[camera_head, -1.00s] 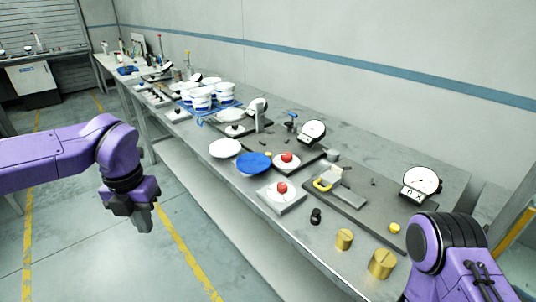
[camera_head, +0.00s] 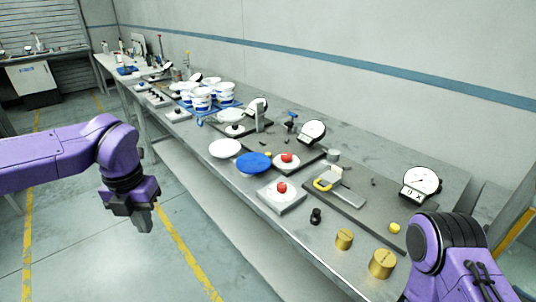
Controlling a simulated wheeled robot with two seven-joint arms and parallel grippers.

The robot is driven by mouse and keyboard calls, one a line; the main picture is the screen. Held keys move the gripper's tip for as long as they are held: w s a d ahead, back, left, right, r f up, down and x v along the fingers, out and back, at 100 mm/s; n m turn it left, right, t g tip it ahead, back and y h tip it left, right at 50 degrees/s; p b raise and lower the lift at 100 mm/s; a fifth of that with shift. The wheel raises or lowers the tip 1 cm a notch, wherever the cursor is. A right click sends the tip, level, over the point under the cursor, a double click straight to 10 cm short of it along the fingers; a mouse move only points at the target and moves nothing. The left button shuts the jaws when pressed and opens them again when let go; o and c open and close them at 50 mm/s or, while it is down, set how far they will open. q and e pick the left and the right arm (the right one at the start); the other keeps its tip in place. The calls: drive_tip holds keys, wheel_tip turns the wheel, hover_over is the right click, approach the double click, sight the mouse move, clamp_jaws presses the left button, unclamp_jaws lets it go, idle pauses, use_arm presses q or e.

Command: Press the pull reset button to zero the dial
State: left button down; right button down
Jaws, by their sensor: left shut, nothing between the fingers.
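A round white dial (camera_head: 421,181) on a black-backed gauge stands at the right end of the bench. A small yellow button (camera_head: 394,228) sits on the dark base plate in front of it. I cannot tell which of these is the pull reset button, and the dial readings are too small to read. My left gripper (camera_head: 142,222) is shut and empty, hanging over the floor left of the bench, well apart from the dials. My right gripper is out of view; only its arm shows.
White tubs (camera_head: 202,98) stand further back. The floor left of the bench is clear.

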use_arm(q)
drive_tip(key=s+a+f+m+t+y, duration=0.1)
drive_tip(key=a+f+m+y, duration=0.2)
drive_tip(key=f, duration=0.5)
drive_tip(key=s+a+f+m+y, duration=0.2)
drive_tip(key=f+m+y, duration=0.1)
drive_tip(key=f+m, duration=0.3)
drive_tip(key=s+a+f+m+t+y, duration=0.1)
drive_tip(key=a+f+m+y, duration=0.15)
drive_tip(key=f, duration=0.65)
drive_tip(key=s+d+f+m+h, duration=0.2)
drive_tip(key=s+f+m, duration=0.5)
drive_tip(key=s+m, duration=0.2)
drive_tip(key=s+d+f+m+t+h+b, duration=0.1)
drive_tip(key=s+d+f+m+h, duration=0.2)
drive_tip(key=s+f+m, duration=0.5)
drive_tip(key=s+m, duration=0.1)
drive_tip(key=s, duration=0.1)
drive_tip(key=shift+s, duration=0.35)
drive_tip(key=shift+s+f, duration=0.1)
